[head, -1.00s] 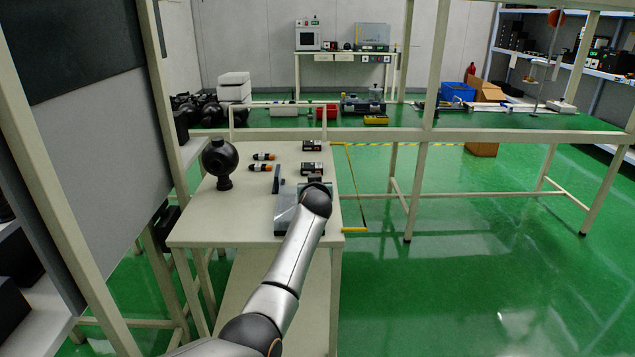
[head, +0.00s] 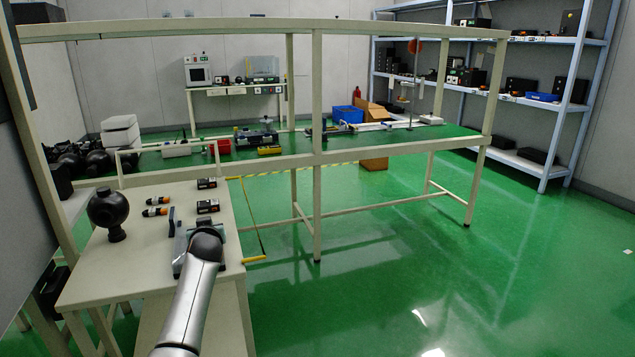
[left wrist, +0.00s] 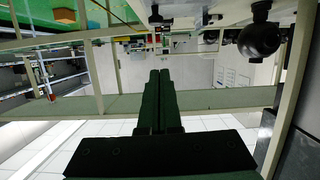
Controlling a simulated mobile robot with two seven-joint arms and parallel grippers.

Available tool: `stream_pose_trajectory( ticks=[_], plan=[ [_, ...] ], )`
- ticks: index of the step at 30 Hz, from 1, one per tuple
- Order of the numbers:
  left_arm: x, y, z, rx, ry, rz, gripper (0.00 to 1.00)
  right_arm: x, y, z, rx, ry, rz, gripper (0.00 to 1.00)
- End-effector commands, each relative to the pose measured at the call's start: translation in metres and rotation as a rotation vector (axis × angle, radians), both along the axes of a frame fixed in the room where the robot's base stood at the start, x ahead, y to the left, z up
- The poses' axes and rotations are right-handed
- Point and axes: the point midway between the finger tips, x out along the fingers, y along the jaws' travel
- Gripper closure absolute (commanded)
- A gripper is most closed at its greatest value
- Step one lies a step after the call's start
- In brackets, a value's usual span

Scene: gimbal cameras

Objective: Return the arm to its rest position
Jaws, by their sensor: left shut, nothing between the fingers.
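My left arm (head: 190,305) reaches up from the bottom of the head view, its wrist end in front of the right part of a pale table (head: 95,285). The arm hides its gripper there. In the left wrist view my left gripper (left wrist: 160,74) has its two dark fingers together, with nothing between them. My right arm and gripper are not in view.
On the table stand a black ball on a base (head: 108,212), a grey plate device (head: 181,250) partly behind my wrist, small orange-black bottles (head: 156,212) and black boxes (head: 207,206). A frame post (head: 317,150) stands behind. Green floor (head: 380,300) on the right is clear.

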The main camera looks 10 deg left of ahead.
Motion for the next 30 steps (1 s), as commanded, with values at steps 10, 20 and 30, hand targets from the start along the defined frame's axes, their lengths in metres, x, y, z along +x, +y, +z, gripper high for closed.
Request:
stream_pose_trajectory(
  ticks=[10, 20, 30],
  plan=[
    [-0.064, -0.035, -0.101, 0.075, 0.135, -0.136, 1.0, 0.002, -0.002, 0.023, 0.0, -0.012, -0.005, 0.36],
    [-0.194, -0.114, -0.203, 0.096, 0.296, -0.385, 1.0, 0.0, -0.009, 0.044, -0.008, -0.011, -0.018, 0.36],
    [-0.363, -0.21, -0.242, -0.011, 0.423, -0.641, 1.0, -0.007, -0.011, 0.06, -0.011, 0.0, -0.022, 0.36]
  ],
)
